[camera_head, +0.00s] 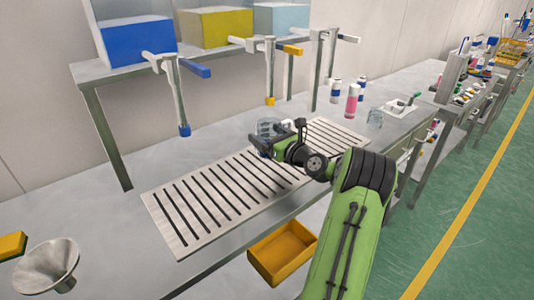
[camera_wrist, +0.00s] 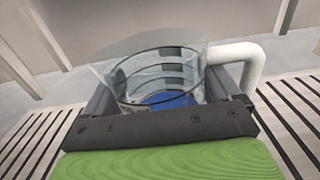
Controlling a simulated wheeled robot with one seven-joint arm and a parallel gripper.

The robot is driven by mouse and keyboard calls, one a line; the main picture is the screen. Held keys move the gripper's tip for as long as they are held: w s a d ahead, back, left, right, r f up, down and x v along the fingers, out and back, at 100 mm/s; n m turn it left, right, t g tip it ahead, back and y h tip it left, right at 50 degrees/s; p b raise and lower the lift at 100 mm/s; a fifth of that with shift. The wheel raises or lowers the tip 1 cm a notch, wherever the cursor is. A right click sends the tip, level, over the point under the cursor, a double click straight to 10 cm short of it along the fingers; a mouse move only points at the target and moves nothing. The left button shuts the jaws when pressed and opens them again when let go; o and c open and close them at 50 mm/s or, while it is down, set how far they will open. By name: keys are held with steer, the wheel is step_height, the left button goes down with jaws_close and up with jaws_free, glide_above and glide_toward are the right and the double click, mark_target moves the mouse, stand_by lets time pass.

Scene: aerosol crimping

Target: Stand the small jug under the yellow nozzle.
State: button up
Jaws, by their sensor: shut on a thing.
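My gripper (camera_head: 272,141) is shut on a clear jug (camera_head: 267,127), at the far edge of the slotted grate (camera_head: 165,215). In the wrist view the jug (camera_wrist: 155,75) sits upright between the fingers (camera_wrist: 160,105), with a white handle-like loop (camera_wrist: 252,62) at its right and blue showing through its bottom. The yellow nozzle (camera_head: 270,101) hangs from its tap just above and behind the jug in the head view. Whether the jug touches the grate, or is exactly below the nozzle, I cannot tell. The nozzle is not visible in the wrist view.
A blue nozzle (camera_head: 184,131) hangs to the left. Another clear vessel (camera_head: 375,119), a pink bottle (camera_head: 352,100) and white-blue bottles (camera_head: 335,90) stand right of the grate. A funnel (camera_head: 45,268) is at lower left. A yellow bin (camera_head: 262,265) sits below the bench top.

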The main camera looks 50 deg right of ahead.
step_height(320, 180, down, 4)
steer(key=shift+r+b, duration=0.1)
steer(key=shift+b, duration=0.6)
steer(key=o, duration=0.9)
steer(key=shift+c, duration=0.2)
steer(key=shift+s, duration=0.2)
steer(key=s, duration=0.4)
steer(key=s+a+p, duration=0.1)
steer(key=s, duration=0.6)
steer(key=shift+s+a+p, duration=0.2)
steer(key=shift+s+p, duration=0.15)
steer(key=shift+p, duration=0.05)
